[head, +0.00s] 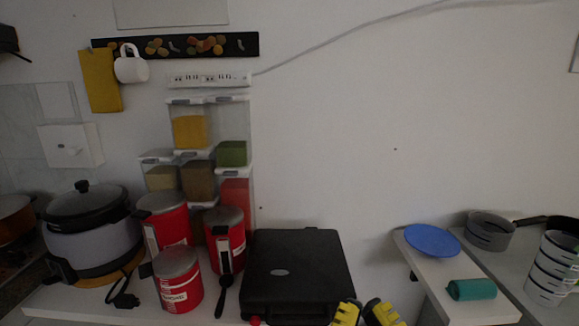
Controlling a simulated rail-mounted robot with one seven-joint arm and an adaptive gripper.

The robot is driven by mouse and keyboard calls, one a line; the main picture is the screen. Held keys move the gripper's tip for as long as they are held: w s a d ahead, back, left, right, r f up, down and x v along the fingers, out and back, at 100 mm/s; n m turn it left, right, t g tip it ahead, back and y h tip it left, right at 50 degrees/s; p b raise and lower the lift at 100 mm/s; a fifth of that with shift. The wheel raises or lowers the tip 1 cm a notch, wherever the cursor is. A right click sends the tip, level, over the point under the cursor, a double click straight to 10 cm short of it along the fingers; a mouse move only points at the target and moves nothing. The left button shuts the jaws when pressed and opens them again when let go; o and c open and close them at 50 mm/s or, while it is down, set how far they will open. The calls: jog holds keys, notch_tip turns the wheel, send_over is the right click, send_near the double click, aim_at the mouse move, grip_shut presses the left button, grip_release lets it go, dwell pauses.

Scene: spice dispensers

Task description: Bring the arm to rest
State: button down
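My gripper (364,312) shows only at the bottom edge of the head view, in front of the right end of the black case (295,268). Its two yellow and black fingertips stand apart with a gap between them, and nothing is seen between them. The rest of the arm is out of view. The spice dispensers are clear stacked containers against the wall, with yellow (190,131), green (232,153), brown (198,180) and red (236,192) contents. The gripper is well to the right of them and lower in the picture.
Red canisters (178,285) and a rice cooker (90,235) stand on the left counter. The wall above the case is clear.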

notch_tip(320, 180, up, 27)
jog(key=p, duration=2.4)
jog(key=shift+r, duration=0.1)
